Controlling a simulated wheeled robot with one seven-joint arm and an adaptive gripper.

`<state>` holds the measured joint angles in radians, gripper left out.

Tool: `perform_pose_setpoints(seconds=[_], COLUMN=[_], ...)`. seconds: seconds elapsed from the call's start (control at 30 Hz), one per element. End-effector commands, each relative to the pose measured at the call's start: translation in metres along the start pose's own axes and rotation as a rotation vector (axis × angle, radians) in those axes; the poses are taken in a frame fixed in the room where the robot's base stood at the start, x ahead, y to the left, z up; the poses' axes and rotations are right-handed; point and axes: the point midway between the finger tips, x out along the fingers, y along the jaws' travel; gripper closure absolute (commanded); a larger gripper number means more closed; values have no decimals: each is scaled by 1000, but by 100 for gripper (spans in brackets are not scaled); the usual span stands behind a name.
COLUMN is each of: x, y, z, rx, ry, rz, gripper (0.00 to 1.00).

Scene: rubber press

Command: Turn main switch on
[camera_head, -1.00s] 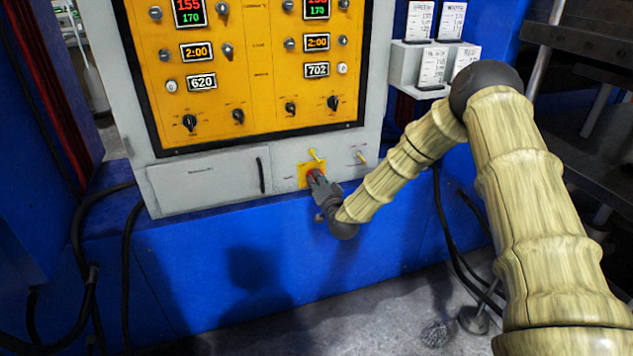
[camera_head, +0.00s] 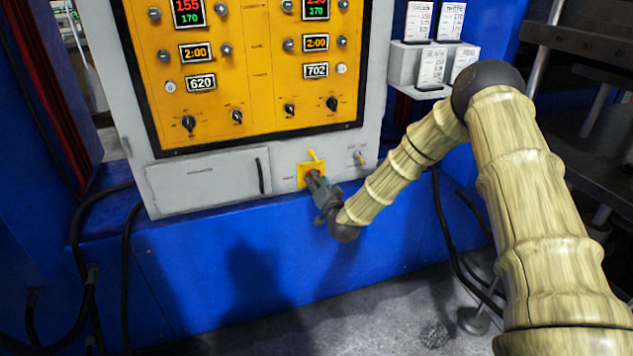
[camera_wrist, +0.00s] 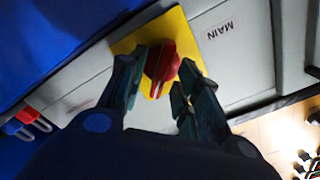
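The main switch is a red knob (camera_wrist: 161,66) on a yellow plate (camera_wrist: 180,29), with the label MAIN beside it in the wrist view. In the head view, the yellow plate (camera_head: 304,171) is at the lower right of the grey cabinet, and my gripper partly covers the red knob. My gripper (camera_wrist: 160,78) points at the plate with one finger on each side of the knob. Its fingers are apart and straddle the knob; I cannot tell whether they touch it. In the head view, my gripper (camera_head: 317,181) is right at the switch.
The orange control panel (camera_head: 255,80) is above, with several knobs and lit displays. A grey door (camera_head: 205,181) with a black handle is to the left.

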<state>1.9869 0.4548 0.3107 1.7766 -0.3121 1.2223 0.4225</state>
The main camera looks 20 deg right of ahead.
Motion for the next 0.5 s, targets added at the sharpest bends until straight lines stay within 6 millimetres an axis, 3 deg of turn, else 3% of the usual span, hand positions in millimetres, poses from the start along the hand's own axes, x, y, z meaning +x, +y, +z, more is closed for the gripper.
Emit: perform_pose_setpoints(seconds=[0.5], x=[-88], y=[1], z=[0], rx=[2], ry=[0], rz=[2], gripper=[67])
